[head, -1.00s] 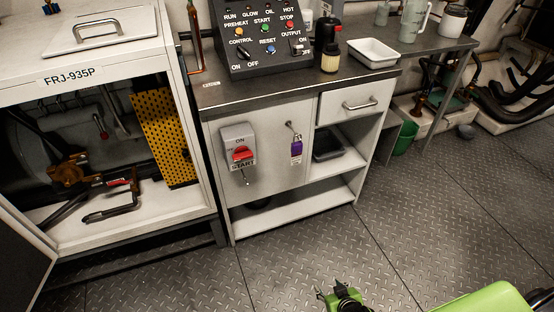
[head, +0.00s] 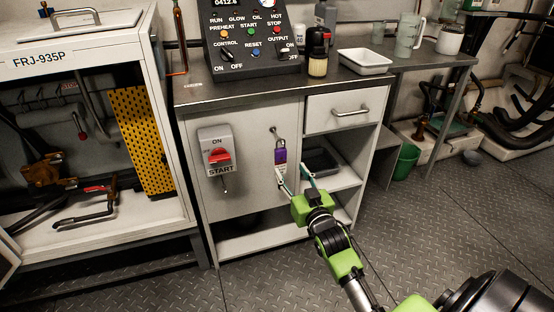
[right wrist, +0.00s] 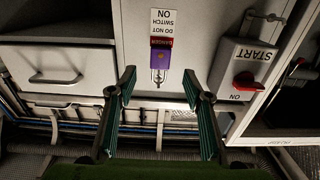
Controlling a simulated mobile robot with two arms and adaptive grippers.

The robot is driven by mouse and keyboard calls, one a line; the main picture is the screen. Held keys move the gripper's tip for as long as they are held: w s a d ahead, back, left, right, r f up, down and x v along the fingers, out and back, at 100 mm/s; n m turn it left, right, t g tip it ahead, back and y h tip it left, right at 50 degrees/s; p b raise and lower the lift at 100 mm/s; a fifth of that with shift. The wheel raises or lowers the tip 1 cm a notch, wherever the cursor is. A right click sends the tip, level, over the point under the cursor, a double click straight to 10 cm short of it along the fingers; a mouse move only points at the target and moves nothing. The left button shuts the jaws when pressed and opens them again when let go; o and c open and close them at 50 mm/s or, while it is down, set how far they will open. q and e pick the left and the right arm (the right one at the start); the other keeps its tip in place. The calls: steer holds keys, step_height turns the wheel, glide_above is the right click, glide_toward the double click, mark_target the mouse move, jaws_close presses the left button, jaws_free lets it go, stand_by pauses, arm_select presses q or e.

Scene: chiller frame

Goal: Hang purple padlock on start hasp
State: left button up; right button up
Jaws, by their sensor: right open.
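The purple padlock (head: 280,156) hangs by its shackle on a hook (head: 274,132) on the cabinet door, with a white and red danger tag (head: 281,171) below it. In the right wrist view, which is upside down, the padlock (right wrist: 159,61) shows between and beyond the fingertips. My right gripper (head: 292,172) is open and empty in front of the door, just below and right of the padlock. The start hasp (head: 224,187) is a small metal piece below the START switch (head: 219,150), left of the padlock. My left gripper is out of view.
The cabinet has a drawer (head: 343,110) and open shelves right of the door. A control panel (head: 252,42) and a white tray (head: 366,61) stand on the worktop. An open white enclosure (head: 77,63) stands at the left. The floor before the cabinet is clear.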

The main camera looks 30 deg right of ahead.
mark_target(282, 156)
steer(key=b+x, duration=0.1)
steer(key=x, duration=0.4)
steer(key=shift+w+f, duration=0.1)
steer(key=shift+b+x, duration=0.7)
steer(key=shift+x, duration=1.95)
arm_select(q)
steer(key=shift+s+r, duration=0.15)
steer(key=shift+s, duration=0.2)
arm_select(e)
steer(key=shift+r, duration=0.2)
jaws_close()
